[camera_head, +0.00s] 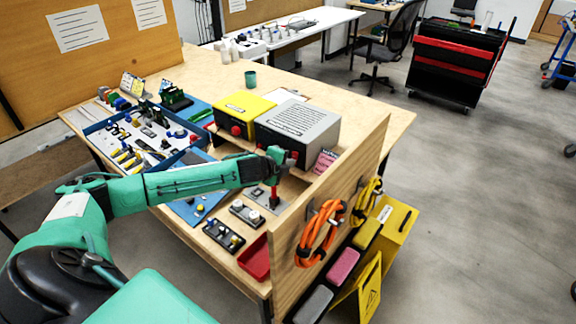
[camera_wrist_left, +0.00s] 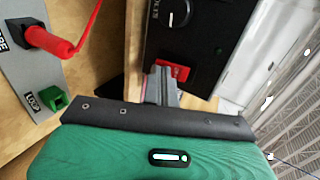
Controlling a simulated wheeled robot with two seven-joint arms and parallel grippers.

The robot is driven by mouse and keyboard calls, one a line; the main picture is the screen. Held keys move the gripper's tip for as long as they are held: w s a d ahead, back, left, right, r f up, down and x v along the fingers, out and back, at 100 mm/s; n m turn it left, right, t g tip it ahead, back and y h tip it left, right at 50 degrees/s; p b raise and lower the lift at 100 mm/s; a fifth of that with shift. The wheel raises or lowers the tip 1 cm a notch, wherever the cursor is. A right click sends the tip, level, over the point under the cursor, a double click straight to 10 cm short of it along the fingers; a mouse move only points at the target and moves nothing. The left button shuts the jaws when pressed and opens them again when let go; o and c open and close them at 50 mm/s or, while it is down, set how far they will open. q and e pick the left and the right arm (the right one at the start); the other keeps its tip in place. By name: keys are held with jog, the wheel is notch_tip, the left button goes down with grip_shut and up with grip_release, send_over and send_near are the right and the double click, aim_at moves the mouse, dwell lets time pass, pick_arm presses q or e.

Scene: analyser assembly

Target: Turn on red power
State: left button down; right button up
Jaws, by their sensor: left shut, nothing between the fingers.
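The red power switch (camera_wrist_left: 180,71) shows in the left wrist view as a red rocker on a black panel (camera_wrist_left: 210,38), below a round dial (camera_wrist_left: 180,12). My left gripper (camera_wrist_left: 161,84) is shut and empty, its fingertips right at the switch and partly covering it. I cannot tell whether they touch it. The switch itself is hidden there. My right gripper is out of view.
A grey plate (camera_wrist_left: 28,75) holds a red plug (camera_wrist_left: 48,40) with a red cable and a green connector (camera_wrist_left: 53,99). A yellow box (camera_head: 244,107) stands beside the grey box. A wooden side panel (camera_head: 340,190) with orange cable (camera_head: 318,240) rises close to the right.

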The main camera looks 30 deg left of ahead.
pick_arm(q)
jog(key=shift+w+r+t, duration=0.3)
jog(key=shift+r, duration=0.35)
jog(key=shift+r+p, duration=0.25)
jog(key=shift+p, duration=0.1)
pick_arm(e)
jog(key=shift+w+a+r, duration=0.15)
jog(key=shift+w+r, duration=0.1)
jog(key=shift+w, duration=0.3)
pick_arm(q)
jog(key=shift+f, duration=0.15)
